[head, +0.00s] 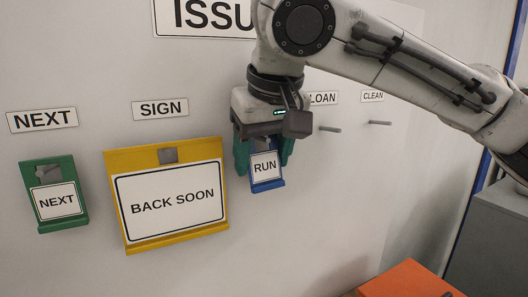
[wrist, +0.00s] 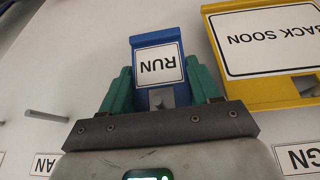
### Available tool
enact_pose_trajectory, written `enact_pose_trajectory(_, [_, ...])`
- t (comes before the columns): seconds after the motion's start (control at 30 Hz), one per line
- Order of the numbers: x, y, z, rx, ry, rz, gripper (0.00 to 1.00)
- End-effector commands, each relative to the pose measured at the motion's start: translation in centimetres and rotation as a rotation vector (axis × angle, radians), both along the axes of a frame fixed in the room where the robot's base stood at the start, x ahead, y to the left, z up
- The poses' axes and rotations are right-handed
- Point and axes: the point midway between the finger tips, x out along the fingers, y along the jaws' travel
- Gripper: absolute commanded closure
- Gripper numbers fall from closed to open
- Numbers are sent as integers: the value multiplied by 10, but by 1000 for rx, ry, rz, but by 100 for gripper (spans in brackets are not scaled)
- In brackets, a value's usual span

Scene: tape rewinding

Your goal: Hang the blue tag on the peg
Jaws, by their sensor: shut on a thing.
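The blue tag (head: 267,184), with a white RUN label, is between the green fingers of my gripper (head: 264,158), close to the wall board. The wrist view shows the blue tag (wrist: 155,42) upside down, with a finger of my gripper (wrist: 164,82) against each side. My gripper is shut on it. A grey patch shows at the tag's hole end; I cannot tell whether a peg passes through it. Two bare pegs stick out to the right, one under LOAN (head: 329,129) and one under CLEAN (head: 380,123). The wrist view shows one bare peg (wrist: 46,116).
A yellow BACK SOON sign (head: 128,158) hangs close to the left of the tag, and a green NEXT tag (head: 43,174) hangs farther left. An orange object (head: 410,281) and a grey cabinet (head: 490,240) stand at lower right. The wall below the blue tag is clear.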

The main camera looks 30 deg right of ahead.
Motion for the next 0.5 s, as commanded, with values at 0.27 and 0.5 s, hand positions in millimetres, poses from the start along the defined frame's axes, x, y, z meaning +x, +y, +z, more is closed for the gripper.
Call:
enact_pose_trajectory(0.27, [-1, 0, -10, -2, 22, 1, 95])
enact_pose_trajectory(0.5, [-1, 0, -9, -2, 19, 2, 27])
